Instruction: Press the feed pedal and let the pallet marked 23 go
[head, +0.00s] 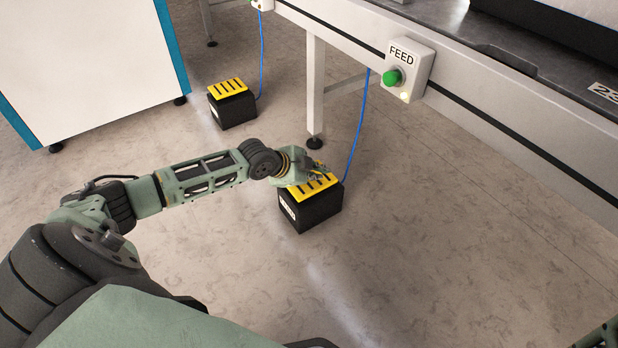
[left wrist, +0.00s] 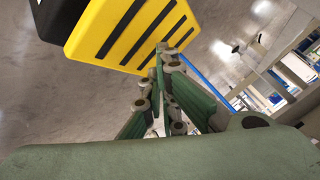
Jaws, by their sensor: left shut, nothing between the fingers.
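The near pedal (head: 311,207) is a black box with a yellow, black-slotted top, standing on the floor under the conveyor. A blue cable runs up from it. My left gripper (head: 322,170) is shut and empty at the far edge of its yellow top. In the left wrist view the closed fingertips (left wrist: 165,52) overlap the edge of the yellow top (left wrist: 130,28); I cannot tell whether they touch it. A white FEED box (head: 412,72) with a green button and a small pale lamp is on the conveyor side.
A second, similar pedal (head: 232,105) stands farther back with its own blue cable. A conveyor leg (head: 315,90) stands just behind the near pedal. A white and blue cabinet (head: 90,70) is at the upper left. The floor (head: 440,250) to the right is clear.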

